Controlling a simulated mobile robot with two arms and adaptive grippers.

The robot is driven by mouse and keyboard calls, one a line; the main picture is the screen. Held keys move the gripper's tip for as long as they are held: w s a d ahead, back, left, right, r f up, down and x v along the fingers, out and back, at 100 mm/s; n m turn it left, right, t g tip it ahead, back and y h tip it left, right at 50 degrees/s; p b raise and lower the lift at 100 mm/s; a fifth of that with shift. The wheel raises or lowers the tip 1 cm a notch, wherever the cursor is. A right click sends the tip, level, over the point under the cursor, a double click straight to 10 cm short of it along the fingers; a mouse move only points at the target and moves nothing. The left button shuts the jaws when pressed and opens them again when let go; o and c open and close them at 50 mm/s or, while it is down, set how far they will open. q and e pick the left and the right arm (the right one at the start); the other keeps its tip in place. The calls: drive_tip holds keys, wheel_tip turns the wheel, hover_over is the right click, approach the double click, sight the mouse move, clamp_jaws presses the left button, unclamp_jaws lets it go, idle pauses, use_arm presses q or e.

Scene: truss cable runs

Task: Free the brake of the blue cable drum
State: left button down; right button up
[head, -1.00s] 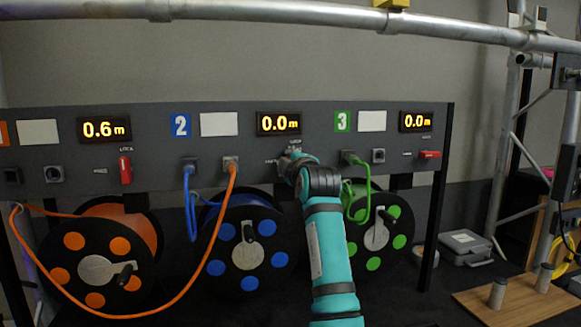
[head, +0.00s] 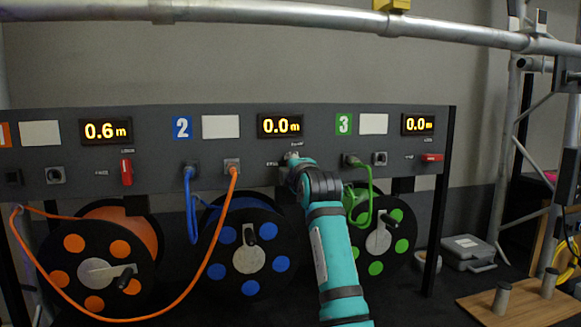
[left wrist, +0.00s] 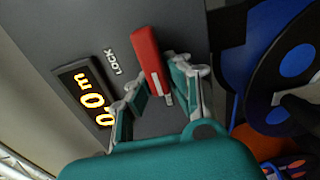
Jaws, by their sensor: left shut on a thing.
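The blue cable drum (head: 248,258) stands under the panel marked 2, below a display (head: 280,125) reading 0.0 m. Its brake lever (left wrist: 147,58) is red and shows in the left wrist view beside the word LOCK, lying roughly along the lettering. My left gripper (left wrist: 157,88) has its fingers on either side of the lever and is shut on it. In the head view my left gripper (head: 294,160) is at the panel below the display and hides the lever. My right gripper is in neither view.
An orange drum (head: 82,272) stands left, its red lever (head: 126,172) upright. A green drum (head: 380,240) stands right, its red lever (head: 432,157) level. An orange cable (head: 212,255) hangs before the blue drum. A metal tube (head: 270,15) crosses above.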

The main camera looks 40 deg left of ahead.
use_arm(q)
drive_tip(key=shift+f, duration=0.2)
drive_tip(key=c, duration=1.2)
unclamp_jaws()
drive_tip(key=shift+r, duration=0.1)
drive_tip(key=shift+c, duration=0.2)
drive_tip(key=shift+r, duration=0.1)
